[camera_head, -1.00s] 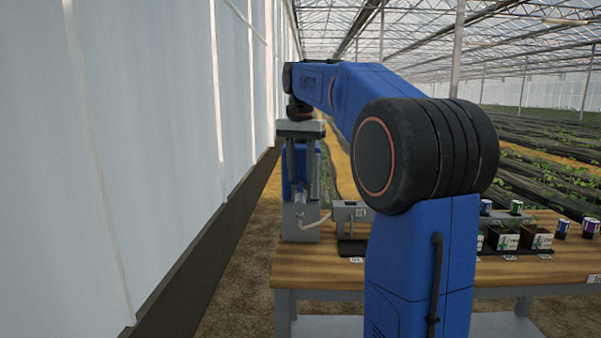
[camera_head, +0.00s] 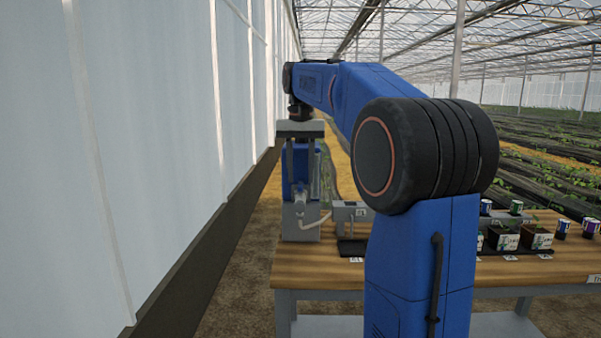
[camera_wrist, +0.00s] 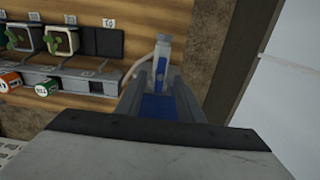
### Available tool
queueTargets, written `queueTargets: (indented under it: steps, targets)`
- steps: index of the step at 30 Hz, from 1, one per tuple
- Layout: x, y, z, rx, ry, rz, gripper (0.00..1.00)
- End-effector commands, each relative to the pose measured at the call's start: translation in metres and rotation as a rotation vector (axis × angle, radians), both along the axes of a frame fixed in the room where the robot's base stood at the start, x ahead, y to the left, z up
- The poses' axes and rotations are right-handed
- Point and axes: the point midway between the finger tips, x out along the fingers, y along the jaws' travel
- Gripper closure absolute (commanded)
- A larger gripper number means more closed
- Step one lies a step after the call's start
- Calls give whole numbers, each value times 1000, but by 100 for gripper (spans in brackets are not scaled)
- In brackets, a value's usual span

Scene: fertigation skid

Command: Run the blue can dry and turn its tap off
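The blue can (camera_head: 294,168) stands upright on a grey stand (camera_head: 300,232) at the left end of the bench. A pale grey tap part (camera_head: 300,197) shows on its front, with a pale hose below. My gripper (camera_head: 300,182) points down in front of the can, its two fingers apart. In the wrist view the fingers (camera_wrist: 158,84) spread to either side of the blue can (camera_wrist: 158,106). The grey tap post (camera_wrist: 163,52) stands just beyond the fingertips. I cannot tell whether a finger touches the tap, nor the liquid level.
A grey rail (camera_wrist: 60,82) runs along the wooden bench (camera_head: 320,268), with potted seedlings (camera_wrist: 62,40) and small labelled cans (camera_wrist: 46,88) to one side. A white greenhouse wall (camera_head: 150,150) rises close on the left. My arm hides the bench's middle.

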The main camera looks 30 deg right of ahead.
Motion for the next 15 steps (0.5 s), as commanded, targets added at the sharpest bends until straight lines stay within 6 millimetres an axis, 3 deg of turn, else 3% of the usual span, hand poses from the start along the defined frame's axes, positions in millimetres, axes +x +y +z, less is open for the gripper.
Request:
queueTargets:
  steps: [8, 15]
  targets:
    - [0, 0, -1, 0, 0, 0, 66]
    - [0, 0, -15, 1, 1, 0, 66]
